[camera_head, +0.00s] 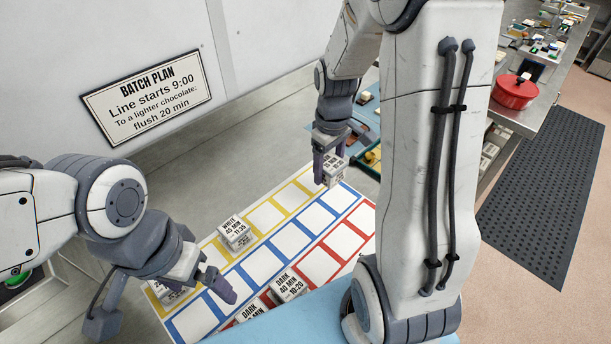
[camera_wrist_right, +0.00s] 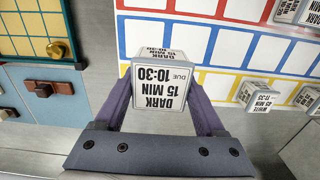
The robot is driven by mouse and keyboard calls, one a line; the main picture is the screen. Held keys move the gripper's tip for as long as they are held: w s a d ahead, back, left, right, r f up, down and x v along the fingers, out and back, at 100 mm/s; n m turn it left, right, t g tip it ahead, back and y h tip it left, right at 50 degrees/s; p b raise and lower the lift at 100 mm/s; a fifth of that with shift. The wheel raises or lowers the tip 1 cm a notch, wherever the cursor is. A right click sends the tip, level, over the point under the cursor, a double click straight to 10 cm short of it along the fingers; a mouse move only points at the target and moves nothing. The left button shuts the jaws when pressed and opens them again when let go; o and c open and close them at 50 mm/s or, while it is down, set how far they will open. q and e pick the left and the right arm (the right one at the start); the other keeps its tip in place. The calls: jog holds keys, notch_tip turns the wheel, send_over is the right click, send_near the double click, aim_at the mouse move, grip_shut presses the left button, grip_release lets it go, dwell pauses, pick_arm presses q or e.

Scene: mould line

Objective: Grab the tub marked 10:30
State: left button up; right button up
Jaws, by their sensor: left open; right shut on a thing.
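The tub marked 10:30 (camera_wrist_right: 158,85) is a white block-shaped tub with black print, "DARK 15 MIN DUE 10:30". My right gripper (camera_wrist_right: 160,100) is shut on it, one purple finger on each side. In the head view the held tub (camera_head: 334,166) is at the far end of the marked board, under my right gripper (camera_head: 329,160); its height over the surface is hard to tell. My left gripper (camera_head: 222,284) is open over the near left part of the board, with no tub seen between its fingers.
The board (camera_head: 262,217) has yellow, blue and red outlined cells. A white tub marked 11:35 (camera_head: 235,233) and a dark tub marked 10:20 (camera_head: 290,286) stand on it. A batch plan sign (camera_head: 147,97) hangs behind. A red pot (camera_head: 514,92) stands on the right bench.

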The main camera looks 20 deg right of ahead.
aim_at(338, 162)
jog(key=shift+s+d+r+p, duration=0.3)
jog(key=shift+d+r, duration=0.1)
jog(key=shift+r, duration=0.2)
jog(key=shift+s+d+r+p, duration=0.15)
jog(key=shift+s+d+r, duration=0.1)
jog(key=shift+d+r, duration=0.25)
notch_tip(338, 162, up, 6)
jog(key=p, duration=0.6)
jog(key=shift+a+r, duration=0.1)
jog(key=shift+r, duration=0.05)
jog(key=shift+f, duration=0.2)
